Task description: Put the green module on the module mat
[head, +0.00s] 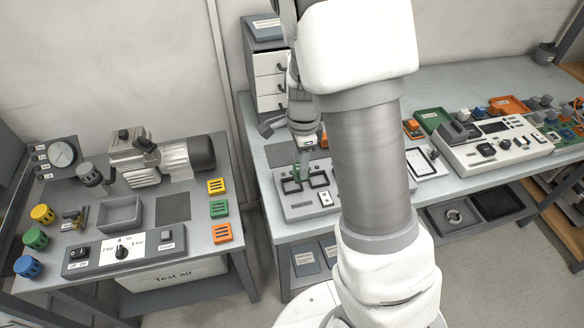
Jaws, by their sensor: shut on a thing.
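My gripper (302,158) points down over a grey fixture (298,207) on the right-hand bench. It is shut on a small green thing, likely the green module (302,170), at the fixture's black square frames. The fingers and arm hide part of it, and I cannot tell whether it touches the fixture. A dark mat (281,155) lies on the bench just behind the fixture, partly hidden by my gripper. Another dark square mat (173,207) lies bare on the left bench. I cannot tell which is the module mat.
Slotted yellow (217,186), green (219,208) and orange (222,233) pieces line the left bench's right edge. A drawer cabinet (270,80) stands behind my gripper. A white console (485,145) and green tray (432,118) are farther right. A floor gap separates the benches.

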